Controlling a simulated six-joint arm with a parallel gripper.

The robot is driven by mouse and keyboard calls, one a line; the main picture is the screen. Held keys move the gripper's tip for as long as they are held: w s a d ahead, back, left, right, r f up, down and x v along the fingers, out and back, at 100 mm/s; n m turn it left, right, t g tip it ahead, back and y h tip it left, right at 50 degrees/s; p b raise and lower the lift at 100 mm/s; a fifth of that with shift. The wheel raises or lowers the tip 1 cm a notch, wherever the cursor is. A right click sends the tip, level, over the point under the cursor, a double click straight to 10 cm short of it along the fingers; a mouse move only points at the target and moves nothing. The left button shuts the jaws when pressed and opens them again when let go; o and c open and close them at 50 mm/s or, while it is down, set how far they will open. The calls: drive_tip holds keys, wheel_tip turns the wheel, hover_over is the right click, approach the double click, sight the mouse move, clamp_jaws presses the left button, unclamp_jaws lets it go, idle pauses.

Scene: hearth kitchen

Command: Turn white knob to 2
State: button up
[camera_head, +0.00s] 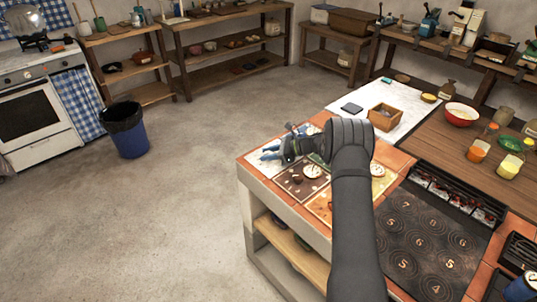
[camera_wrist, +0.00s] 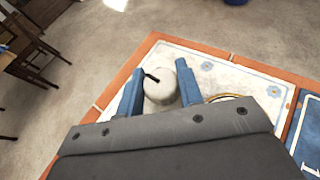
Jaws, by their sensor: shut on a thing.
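The white knob (camera_wrist: 160,92) stands on a pale panel with a blue flower pattern (camera_wrist: 225,75) in the wrist view. A short black pointer on the knob points toward the upper left of that view. My gripper (camera_wrist: 160,74) has its two blue fingers on either side of the knob and is shut on it. In the head view my gripper (camera_head: 272,152) is over the far left corner of the tiled counter, and the knob cannot be made out there. No number beside the knob can be read, and my gripper body hides the near part of the panel.
A brown panel with round dials (camera_head: 303,180) and an orange panel (camera_head: 322,207) lie beside my arm. A black numbered plate (camera_head: 425,245) is to the right. A wooden box (camera_head: 385,118) stands behind on a white surface. Open floor lies left.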

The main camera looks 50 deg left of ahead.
drive_tip(key=n+g+h, duration=0.3)
drive_tip(key=n+h, duration=0.1)
drive_tip(key=shift+n, duration=0.4)
drive_tip(key=shift+n+g+h, duration=0.4)
drive_tip(key=shift+g, duration=0.1)
drive_tip(key=o, duration=1)
drive_tip(key=shift+s, duration=0.1)
drive_tip(key=shift+c, duration=0.2)
drive_tip(key=shift+w+d+r, duration=0.1)
drive_tip(key=shift+w+r, duration=0.05)
drive_tip(key=shift+w, duration=0.25)
drive_tip(key=v, duration=0.4)
drive_tip(key=shift+w+r, duration=0.15)
drive_tip(key=shift+r, duration=0.2)
wheel_tip(320, 180, up, 7)
drive_tip(key=shift+f, duration=0.25)
